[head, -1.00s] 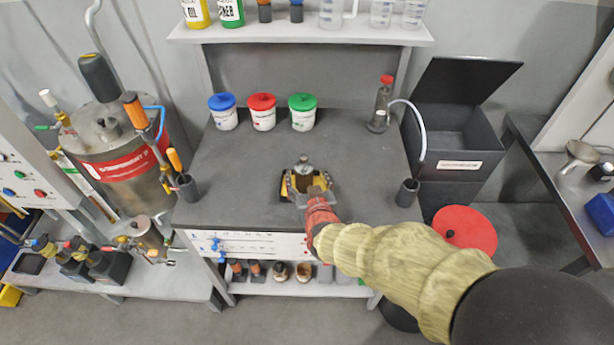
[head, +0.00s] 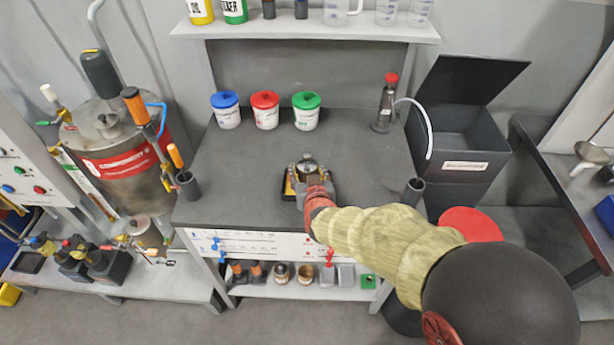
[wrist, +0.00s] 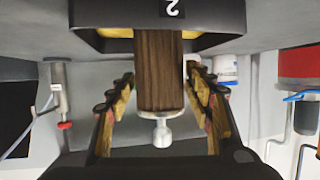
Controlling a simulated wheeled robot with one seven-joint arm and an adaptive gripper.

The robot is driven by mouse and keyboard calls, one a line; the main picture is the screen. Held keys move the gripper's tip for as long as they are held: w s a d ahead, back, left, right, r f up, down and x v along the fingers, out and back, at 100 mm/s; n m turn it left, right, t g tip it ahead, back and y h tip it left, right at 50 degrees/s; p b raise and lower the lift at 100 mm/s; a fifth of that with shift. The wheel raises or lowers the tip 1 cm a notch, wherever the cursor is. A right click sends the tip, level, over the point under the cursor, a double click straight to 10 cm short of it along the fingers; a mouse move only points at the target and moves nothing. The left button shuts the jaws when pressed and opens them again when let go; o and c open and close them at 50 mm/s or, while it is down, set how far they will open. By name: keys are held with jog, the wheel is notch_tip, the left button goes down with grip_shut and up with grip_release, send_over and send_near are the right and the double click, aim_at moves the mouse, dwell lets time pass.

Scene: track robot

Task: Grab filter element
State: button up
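The filter element (wrist: 160,72), a brown, wood-grained cylinder with a metal knob at its end, shows in the wrist view between my gripper's fingers. It stands in a dark holder (wrist: 215,14) with a yellow inside and a label reading "2". My gripper (wrist: 163,108) is open, one finger on each side of the element, with gaps visible between them. In the head view my gripper (head: 309,173) is low over the holder (head: 289,193) on the grey workbench and hides most of it and the element.
Three white tubs with blue (head: 225,99), red (head: 265,99) and green (head: 306,100) lids stand at the bench's back. A red-capped bottle (head: 385,105) and black cup (head: 414,191) are to the right. Another dark cup (head: 188,185) is at left. The bench's middle (head: 250,150) is clear.

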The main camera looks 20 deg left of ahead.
jog(key=c, duration=0.9)
jog(key=shift+c, duration=0.2)
jog(key=shift+r, duration=0.1)
